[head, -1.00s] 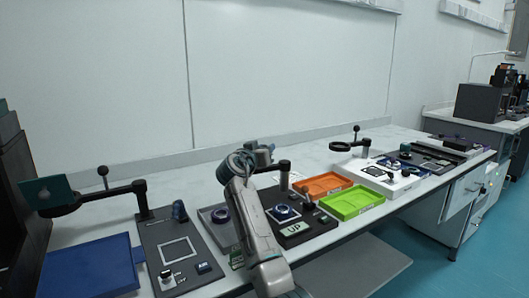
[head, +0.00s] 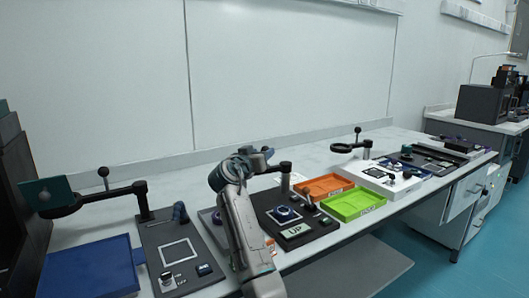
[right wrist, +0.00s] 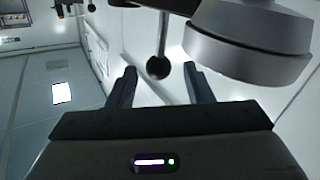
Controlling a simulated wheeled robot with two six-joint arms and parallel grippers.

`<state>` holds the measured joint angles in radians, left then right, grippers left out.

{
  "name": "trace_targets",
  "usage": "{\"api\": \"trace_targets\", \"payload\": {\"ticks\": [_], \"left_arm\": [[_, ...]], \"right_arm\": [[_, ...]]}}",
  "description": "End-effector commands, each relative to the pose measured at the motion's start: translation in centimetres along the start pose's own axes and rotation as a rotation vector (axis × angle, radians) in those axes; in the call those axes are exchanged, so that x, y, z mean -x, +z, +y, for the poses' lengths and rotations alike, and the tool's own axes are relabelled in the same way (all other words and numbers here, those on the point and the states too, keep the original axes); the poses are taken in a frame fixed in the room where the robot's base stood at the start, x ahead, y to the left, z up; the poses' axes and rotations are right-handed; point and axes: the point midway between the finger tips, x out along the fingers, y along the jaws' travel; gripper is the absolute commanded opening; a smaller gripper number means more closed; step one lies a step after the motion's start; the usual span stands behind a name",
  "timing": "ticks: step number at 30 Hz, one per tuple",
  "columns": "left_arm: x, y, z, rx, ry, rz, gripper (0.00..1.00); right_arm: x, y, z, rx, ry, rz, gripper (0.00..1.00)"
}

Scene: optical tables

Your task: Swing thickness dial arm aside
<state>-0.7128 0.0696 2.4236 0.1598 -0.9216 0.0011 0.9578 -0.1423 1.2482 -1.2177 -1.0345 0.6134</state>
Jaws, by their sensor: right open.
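The thickness dial arm (head: 271,170) reaches left from a short black post (head: 285,172) at the back of the middle black station in the head view. Its outer end is hidden by my right arm. My right gripper (head: 262,155) is at that outer end. In the right wrist view my right gripper (right wrist: 160,84) is open, with a dark ball knob (right wrist: 158,67) on a thin rod showing between its fingers. I cannot tell if either finger touches it. A large grey round dial housing (right wrist: 248,45) is close on the right. My left gripper is not in view.
The black station (head: 300,232) carries an "UP" display. Orange (head: 324,187) and green (head: 352,204) trays stand to its right. Another station (head: 168,232) with its own swing arm (head: 105,194) and a blue tray (head: 92,266) are at left. The wall is behind the bench.

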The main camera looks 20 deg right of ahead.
Motion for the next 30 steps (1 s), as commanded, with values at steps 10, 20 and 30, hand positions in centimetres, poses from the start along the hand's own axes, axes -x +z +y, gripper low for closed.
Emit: {"api": "trace_targets", "payload": {"ticks": [10, 20, 30], "left_arm": [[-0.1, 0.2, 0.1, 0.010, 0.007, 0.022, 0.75], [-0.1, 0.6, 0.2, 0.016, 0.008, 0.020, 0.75], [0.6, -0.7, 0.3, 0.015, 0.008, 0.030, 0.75]], "right_arm": [[6.3, 0.0, -0.1, -0.002, -0.001, 0.000, 0.46], [7.3, 0.0, 0.0, 0.000, 0.001, 0.000, 0.46], [7.3, -1.4, 0.2, -0.001, 0.000, 0.000, 0.46]]}}
